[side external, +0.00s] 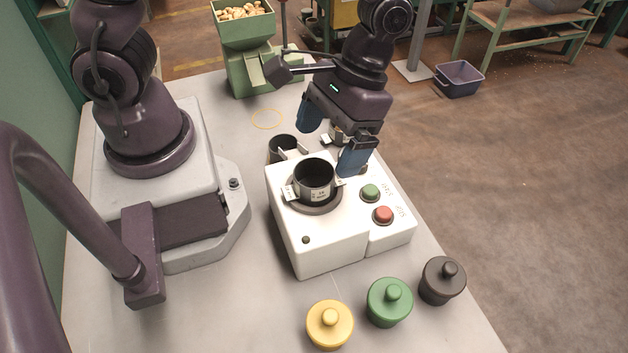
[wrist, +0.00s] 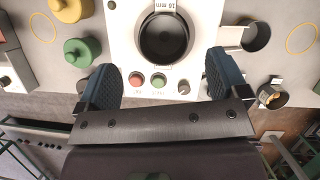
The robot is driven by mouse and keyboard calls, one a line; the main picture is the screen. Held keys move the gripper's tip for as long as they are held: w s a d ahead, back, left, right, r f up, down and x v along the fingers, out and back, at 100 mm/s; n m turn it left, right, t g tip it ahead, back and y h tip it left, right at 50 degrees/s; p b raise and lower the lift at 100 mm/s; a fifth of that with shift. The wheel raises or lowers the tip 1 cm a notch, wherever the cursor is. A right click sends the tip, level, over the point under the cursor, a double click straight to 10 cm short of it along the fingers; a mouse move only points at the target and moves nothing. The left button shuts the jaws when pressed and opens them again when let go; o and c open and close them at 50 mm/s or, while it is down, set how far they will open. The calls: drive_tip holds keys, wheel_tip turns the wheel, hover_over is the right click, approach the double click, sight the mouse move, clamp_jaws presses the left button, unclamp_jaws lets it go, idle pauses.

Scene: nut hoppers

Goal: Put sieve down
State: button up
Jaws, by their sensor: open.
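A dark round sieve (side external: 314,182) with pale tabs sits upright on the round seat of the white machine (side external: 330,245). In the wrist view the sieve (wrist: 164,38) shows a "16 mm" label, and its inside looks empty. My gripper (side external: 327,153) has two blue fingers spread wide, above the back of the machine. In the wrist view my gripper (wrist: 160,76) is open and empty, with the sieve beyond the fingertips and apart from them.
A second dark sieve (side external: 284,147) stands behind the machine; another cup (wrist: 272,95) is partly hidden by my gripper in the side view. Yellow (side external: 330,324), green (side external: 389,302) and black (side external: 442,280) lidded pots stand in front. A green hopper (side external: 247,50) holds nuts at the back.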

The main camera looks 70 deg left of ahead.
sight(316, 171)
drive_tip(key=shift+w+a+x, duration=0.1)
drive_tip(key=shift+x, duration=1.45)
drive_tip(key=shift+w+a+x, duration=0.1)
drive_tip(key=shift+x, duration=1.45)
drive_tip(key=c, duration=1.1)
